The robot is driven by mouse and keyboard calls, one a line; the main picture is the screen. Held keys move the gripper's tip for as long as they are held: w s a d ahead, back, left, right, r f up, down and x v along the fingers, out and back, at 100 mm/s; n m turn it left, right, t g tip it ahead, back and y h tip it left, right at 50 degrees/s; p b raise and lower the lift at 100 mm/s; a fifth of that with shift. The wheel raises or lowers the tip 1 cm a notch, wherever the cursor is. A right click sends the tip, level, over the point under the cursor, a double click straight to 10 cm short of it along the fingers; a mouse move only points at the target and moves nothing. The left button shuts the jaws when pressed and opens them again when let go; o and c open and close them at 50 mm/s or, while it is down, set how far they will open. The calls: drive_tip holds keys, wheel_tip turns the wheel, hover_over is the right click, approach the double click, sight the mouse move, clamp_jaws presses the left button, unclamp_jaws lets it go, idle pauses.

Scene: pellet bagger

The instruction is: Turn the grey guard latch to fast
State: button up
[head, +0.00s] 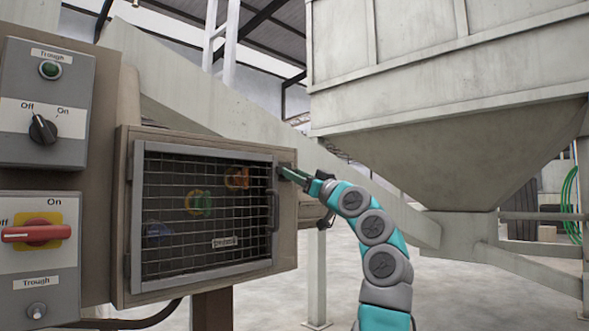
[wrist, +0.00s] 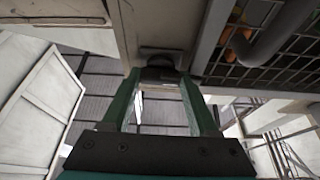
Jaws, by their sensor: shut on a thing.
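The mesh guard (head: 207,212) is a grey-framed wire door on the front of a beige box, and it looks closed. The grey guard latch (wrist: 160,59) sits on the box frame beside the guard's upper right corner. My gripper (wrist: 161,74) has its green fingers on either side of the latch and is shut on it. In the head view my gripper (head: 288,173) reaches the latch from the right. The fingers partly hide the latch there, so its exact turn is hard to tell.
A dark handle (head: 272,211) stands out on the guard's right side, below my gripper. At the left are a control box with a black knob (head: 43,129) and another with a red switch (head: 36,233). A large hopper (head: 450,150) hangs at the right.

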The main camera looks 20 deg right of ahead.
drive_tip(key=shift+n+y, duration=0.3)
drive_tip(key=shift+n, duration=0.1)
drive_tip(key=o, duration=1.4)
drive_tip(key=shift+a+f, duration=0.1)
drive_tip(key=shift+a, duration=0.05)
